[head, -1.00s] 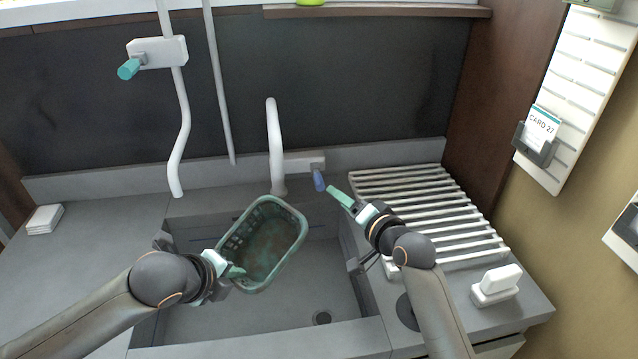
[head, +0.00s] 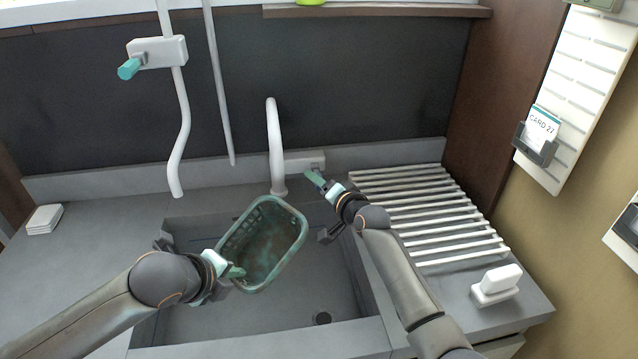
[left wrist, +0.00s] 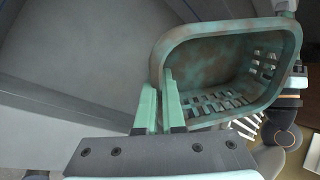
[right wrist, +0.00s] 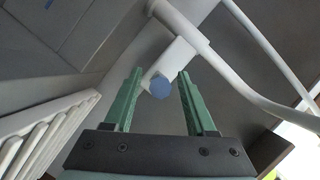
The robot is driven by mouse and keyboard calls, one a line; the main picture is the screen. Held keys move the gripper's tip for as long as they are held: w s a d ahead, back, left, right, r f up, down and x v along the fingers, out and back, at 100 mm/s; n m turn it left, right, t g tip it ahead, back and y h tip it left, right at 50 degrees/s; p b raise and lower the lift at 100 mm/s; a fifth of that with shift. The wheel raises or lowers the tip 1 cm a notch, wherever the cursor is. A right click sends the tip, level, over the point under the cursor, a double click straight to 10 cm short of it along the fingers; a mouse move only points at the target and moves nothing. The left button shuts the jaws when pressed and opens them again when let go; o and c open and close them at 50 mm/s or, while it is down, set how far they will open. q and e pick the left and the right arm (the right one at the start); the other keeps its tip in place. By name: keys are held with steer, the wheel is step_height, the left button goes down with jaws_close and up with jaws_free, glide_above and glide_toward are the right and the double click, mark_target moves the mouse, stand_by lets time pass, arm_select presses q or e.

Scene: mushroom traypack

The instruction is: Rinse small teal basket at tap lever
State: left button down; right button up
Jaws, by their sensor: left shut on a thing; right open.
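The small teal basket (head: 264,245), stained with brown patches, is held over the sink, below and in front of the white tap spout (head: 275,150). My left gripper (head: 236,271) is shut on its near-left rim; the left wrist view shows the fingers (left wrist: 160,108) at the basket wall (left wrist: 225,45). My right gripper (head: 314,178) is open in front of the tap lever. In the right wrist view the blue lever end (right wrist: 160,87) shows between and beyond the fingers (right wrist: 158,95). In the head view the lever is hidden behind the gripper. No water stream is visible.
The grey sink (head: 180,325) has a drain at the bottom. A white slatted rack (head: 430,205) lies to the right, with a white block (head: 496,285) in front. A wall valve with teal handle (head: 128,68) is at upper left. White squares (head: 44,219) lie at far left.

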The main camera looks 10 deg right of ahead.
steer(key=shift+c, duration=0.3)
jaws_close()
stand_by(1.2)
